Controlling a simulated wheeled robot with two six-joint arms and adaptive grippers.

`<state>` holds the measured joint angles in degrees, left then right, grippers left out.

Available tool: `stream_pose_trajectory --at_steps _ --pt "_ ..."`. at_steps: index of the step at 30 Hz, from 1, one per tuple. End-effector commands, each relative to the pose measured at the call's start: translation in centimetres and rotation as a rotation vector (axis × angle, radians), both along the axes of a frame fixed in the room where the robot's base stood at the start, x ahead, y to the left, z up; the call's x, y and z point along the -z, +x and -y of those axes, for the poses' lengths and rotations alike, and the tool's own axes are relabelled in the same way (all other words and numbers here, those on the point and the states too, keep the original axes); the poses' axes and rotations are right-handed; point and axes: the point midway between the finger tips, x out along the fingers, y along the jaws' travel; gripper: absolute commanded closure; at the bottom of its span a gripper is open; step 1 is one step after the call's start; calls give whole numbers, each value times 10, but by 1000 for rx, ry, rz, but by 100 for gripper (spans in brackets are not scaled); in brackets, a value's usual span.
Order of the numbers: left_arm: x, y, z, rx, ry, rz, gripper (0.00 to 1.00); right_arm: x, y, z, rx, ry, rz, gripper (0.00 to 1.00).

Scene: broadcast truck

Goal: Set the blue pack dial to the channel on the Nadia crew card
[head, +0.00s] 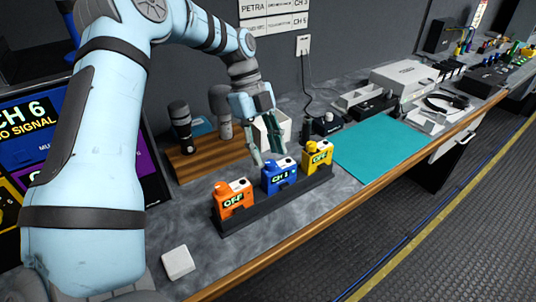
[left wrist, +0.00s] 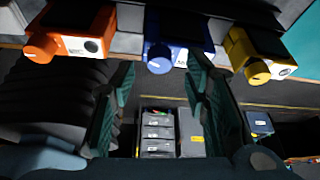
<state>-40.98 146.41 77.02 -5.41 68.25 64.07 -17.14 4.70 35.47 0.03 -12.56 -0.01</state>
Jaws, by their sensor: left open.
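The blue pack (head: 279,179) stands in the middle of a dark rack, its display reading what looks like CH 1. Its round blue dial (left wrist: 159,60) shows in the left wrist view. My left gripper (head: 267,152) is open, with its fingertips close above the blue pack in the head view. In the left wrist view the dial lies between the two fingers (left wrist: 161,72); I cannot tell whether they touch it. No Nadia name is readable. My right gripper is out of view.
An orange pack (head: 234,201) and a yellow pack (head: 318,157), both reading OFF, flank the blue one in the rack (head: 228,225). A teal mat (head: 380,145) lies to the right. A white block (head: 178,262) sits at front left. A screen (head: 35,130) stands at left.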

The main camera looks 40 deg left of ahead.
Motion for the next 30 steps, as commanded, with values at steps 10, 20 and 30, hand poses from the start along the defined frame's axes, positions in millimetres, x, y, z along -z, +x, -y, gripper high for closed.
stream_pose_trajectory --at_steps 10,20,30 --pt "-51 3 -21 0 0 1 58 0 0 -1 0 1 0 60" --pt "-92 1 -25 -15 -29 37 58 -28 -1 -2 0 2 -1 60" --pt "-109 -19 -45 -410 1 -1 58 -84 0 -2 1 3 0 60"
